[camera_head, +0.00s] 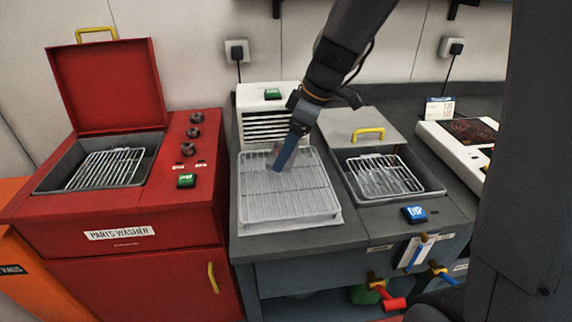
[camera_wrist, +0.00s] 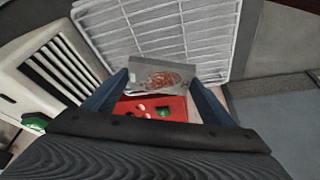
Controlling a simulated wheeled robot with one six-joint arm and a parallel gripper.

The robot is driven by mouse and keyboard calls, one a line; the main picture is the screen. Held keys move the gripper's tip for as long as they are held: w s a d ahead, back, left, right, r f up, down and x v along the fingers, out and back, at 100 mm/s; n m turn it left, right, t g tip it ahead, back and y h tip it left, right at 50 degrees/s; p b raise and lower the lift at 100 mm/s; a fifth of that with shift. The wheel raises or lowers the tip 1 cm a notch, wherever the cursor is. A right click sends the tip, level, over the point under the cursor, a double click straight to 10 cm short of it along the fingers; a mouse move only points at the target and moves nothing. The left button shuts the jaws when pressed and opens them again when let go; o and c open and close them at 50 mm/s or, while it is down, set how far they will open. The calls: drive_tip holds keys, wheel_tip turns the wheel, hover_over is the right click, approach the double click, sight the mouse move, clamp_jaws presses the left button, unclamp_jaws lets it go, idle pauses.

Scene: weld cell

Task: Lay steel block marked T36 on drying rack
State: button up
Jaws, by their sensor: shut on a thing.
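The drying rack (camera_head: 312,198) is a white wire grid in a shallow pale tray on the grey bench, in the middle of the head view. Its wires also show in the wrist view (camera_wrist: 190,30). My gripper (camera_head: 281,163) is over the back half of the rack, fingers pointing down. In the wrist view my gripper (camera_wrist: 160,88) is shut on a grey steel block (camera_wrist: 142,67) with a reddish-brown patch on its face. No T36 marking can be read. In the head view the block is mostly hidden by the fingers; whether it touches the rack is unclear.
A red parts washer (camera_head: 118,252) stands open at left with a wire basket inside. A dip tank (camera_head: 432,192) with a basket and raised lid is right of the rack. A white vented unit (camera_head: 252,98) stands behind the rack; a hotplate (camera_head: 470,130) is far right.

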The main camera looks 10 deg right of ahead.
sight(287, 178)
drive_tip(key=shift+f+p, duration=0.4)
drive_tip(key=shift+f, duration=2.45)
drive_tip(key=shift+f, duration=0.15)
drive_tip(key=o, duration=1.9)
drive_tip(key=shift+r, duration=0.35)
drive_tip(key=b+v, duration=0.2)
drive_tip(key=v, duration=0.9)
drive_tip(key=shift+r, duration=0.3)
drive_tip(key=shift+d, duration=0.1)
